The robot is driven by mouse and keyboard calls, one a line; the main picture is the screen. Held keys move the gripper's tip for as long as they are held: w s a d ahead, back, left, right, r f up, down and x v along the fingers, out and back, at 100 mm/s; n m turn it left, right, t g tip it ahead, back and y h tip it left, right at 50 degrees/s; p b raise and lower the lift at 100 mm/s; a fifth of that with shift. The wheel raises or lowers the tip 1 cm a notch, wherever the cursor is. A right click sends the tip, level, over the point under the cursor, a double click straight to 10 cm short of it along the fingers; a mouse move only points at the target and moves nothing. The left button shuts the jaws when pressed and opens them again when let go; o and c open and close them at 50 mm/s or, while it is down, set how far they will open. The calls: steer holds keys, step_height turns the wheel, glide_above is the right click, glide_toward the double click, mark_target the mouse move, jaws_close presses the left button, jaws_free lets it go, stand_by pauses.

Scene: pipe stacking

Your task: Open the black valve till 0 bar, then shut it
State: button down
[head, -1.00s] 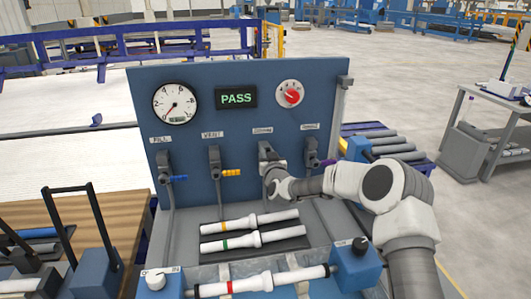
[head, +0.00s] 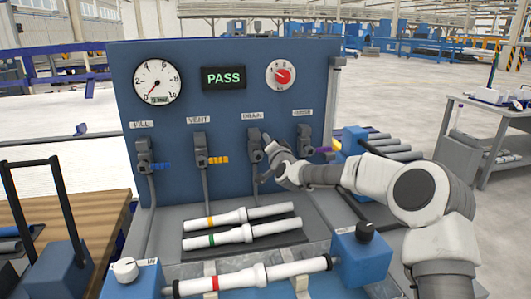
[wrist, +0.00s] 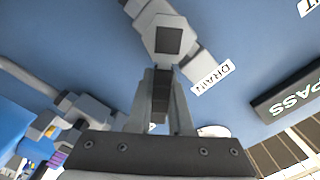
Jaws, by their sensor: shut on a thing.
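The black valve (head: 254,138) sits on the blue panel under the DRAIN label, third from the left. My gripper (head: 269,149) is at its lower right in the head view and hides most of its handle. In the wrist view my gripper (wrist: 160,88) is closed around the dark handle (wrist: 159,82), with the grey valve body (wrist: 167,40) just beyond the fingertips. The round white gauge (head: 157,83) has its needle at the lower left, near the zero end of the scale. The handle's exact angle is hard to tell.
Valves with blue (head: 160,167), yellow (head: 218,160) and purple (head: 323,150) handles flank the black one. A green PASS display (head: 224,77) and a red knob (head: 283,75) are above. White pipes (head: 240,215) lie below in front of the panel.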

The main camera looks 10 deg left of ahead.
steer(key=f+m+b, duration=0.1)
steer(key=m+b, duration=0.1)
steer(key=b, duration=0.1)
steer(key=f+m+b, duration=0.1)
steer(key=m+b, duration=0.2)
steer(key=d+f+m+b, duration=0.1)
steer(key=m+b, duration=0.1)
steer(key=shift+w+d+f+m+b, duration=0.1)
steer(key=shift+w+f+m+b, duration=0.2)
steer(key=shift+b, duration=0.1)
steer(key=c, duration=0.8)
jaws_free()
steer(key=p+v, duration=0.1)
steer(key=v, duration=1.6)
steer(key=shift+s+p, duration=0.2)
steer(key=shift+p, duration=0.15)
